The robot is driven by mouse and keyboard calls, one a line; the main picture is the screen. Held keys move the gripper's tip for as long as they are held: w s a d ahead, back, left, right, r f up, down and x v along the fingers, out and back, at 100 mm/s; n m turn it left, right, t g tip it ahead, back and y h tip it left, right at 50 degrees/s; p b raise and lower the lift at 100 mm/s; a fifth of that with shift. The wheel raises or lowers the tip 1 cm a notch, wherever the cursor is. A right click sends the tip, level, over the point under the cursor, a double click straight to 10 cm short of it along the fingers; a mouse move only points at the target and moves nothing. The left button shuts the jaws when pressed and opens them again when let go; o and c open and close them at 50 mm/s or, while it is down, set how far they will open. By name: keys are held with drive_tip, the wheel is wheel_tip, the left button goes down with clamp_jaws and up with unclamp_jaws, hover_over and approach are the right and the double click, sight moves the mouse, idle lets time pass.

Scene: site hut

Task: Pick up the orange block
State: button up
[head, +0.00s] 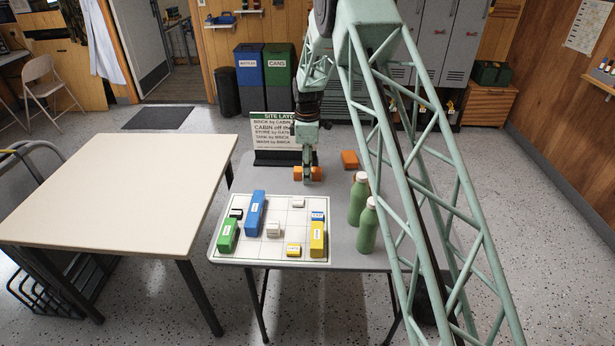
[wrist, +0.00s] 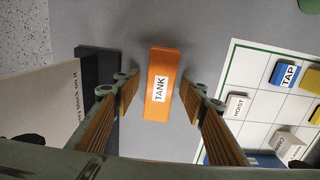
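The orange block (head: 298,173), labelled TANK in the wrist view (wrist: 162,64), lies on the grey table behind the white grid board. My gripper (head: 307,177) is down over its middle and hides part of it in the head view. In the wrist view my gripper (wrist: 162,95) is open, with one finger on each side of the block. Gaps show between the fingers and the block's sides. A second orange, brick-like piece (head: 349,159) lies on the table to the right; no label on it is readable.
The grid board (head: 268,216) holds several labelled blue, green, yellow and white blocks. A sign (head: 272,130) on a dark base stands close behind my gripper. Two green bottles (head: 367,232) stand on the right. A cream table (head: 130,180) is at left.

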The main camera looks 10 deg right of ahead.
drive_tip(key=shift+f, duration=0.25)
idle(0.4)
drive_tip(key=c, duration=1)
drive_tip(key=shift+r, duration=0.25)
drive_tip(key=shift+r+p, duration=0.65)
drive_tip(key=shift+r, duration=1)
drive_tip(key=s, duration=0.5)
drive_tip(key=s+r+p, duration=0.1)
drive_tip(key=s, duration=0.4)
drive_tip(key=s+p, duration=0.1)
drive_tip(key=s, duration=0.5)
drive_tip(key=shift+a+r, duration=0.15)
drive_tip(key=shift+a, duration=0.05)
